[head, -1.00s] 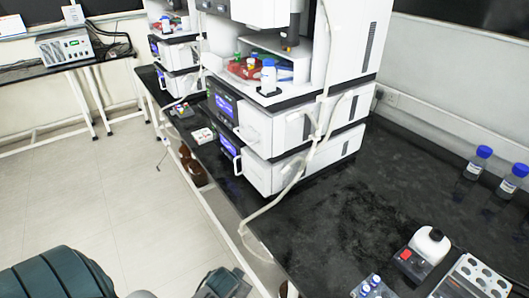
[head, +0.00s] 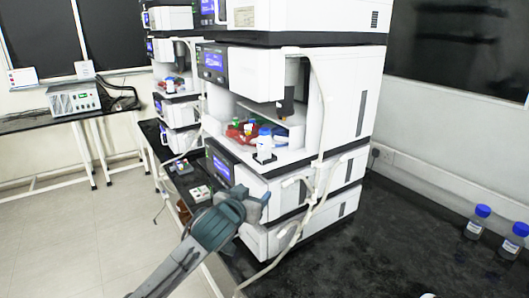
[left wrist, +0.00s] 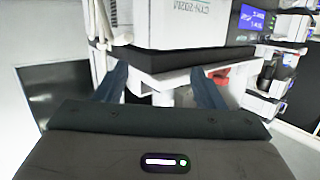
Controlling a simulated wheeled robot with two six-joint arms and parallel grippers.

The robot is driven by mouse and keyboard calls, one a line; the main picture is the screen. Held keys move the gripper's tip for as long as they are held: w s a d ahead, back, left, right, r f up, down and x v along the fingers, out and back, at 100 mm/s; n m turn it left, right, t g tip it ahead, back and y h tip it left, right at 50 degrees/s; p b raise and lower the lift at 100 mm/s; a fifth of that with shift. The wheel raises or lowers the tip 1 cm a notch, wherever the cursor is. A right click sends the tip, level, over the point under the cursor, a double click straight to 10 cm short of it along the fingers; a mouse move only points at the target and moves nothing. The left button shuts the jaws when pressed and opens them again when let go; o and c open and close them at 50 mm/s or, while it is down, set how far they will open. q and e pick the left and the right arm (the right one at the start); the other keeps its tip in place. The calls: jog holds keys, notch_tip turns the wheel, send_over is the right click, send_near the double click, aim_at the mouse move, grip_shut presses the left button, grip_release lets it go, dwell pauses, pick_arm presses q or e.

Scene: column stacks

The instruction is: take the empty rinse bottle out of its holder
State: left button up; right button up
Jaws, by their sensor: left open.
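The rinse bottle (head: 264,144), small and whitish with a blue cap, stands upright in its holder (head: 264,159) at the front of the open bay of the near instrument stack. It is too small to tell how full it is. My left gripper (head: 257,199) is open, below and in front of the bottle, apart from it, before the lower white modules. In the left wrist view its two fingers (left wrist: 163,90) stand apart with nothing clearly held; I cannot make out the bottle there. My right gripper is not in view.
A red tray (head: 235,131) with coloured caps sits left of the bottle in the bay. A pale tube (head: 321,130) hangs down the stack's front corner. Blue-capped bottles (head: 476,222) stand on the black bench (head: 400,235), clear between.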

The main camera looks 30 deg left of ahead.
pick_arm(q)
jog(key=t, duration=0.2)
send_near(262, 143)
jog(key=w+a+f, duration=0.1)
jog(key=w, duration=0.2)
jog(key=shift+n, duration=0.3)
jog(key=x, duration=0.1)
jog(key=p+x, duration=0.1)
jog(key=x, duration=0.1)
jog(key=p+x, duration=0.1)
jog(key=shift+w+a+r, duration=0.2)
jog(key=shift+w+r, duration=0.05)
jog(key=shift+r, duration=0.05)
jog(key=shift+w, duration=0.6)
jog(key=p+x, duration=0.3)
jog(key=x, duration=0.1)
jog(key=shift+d+r, duration=0.1)
jog(key=shift+r, duration=0.05)
jog(key=shift+w, duration=0.5)
jog(key=c, duration=1.1)
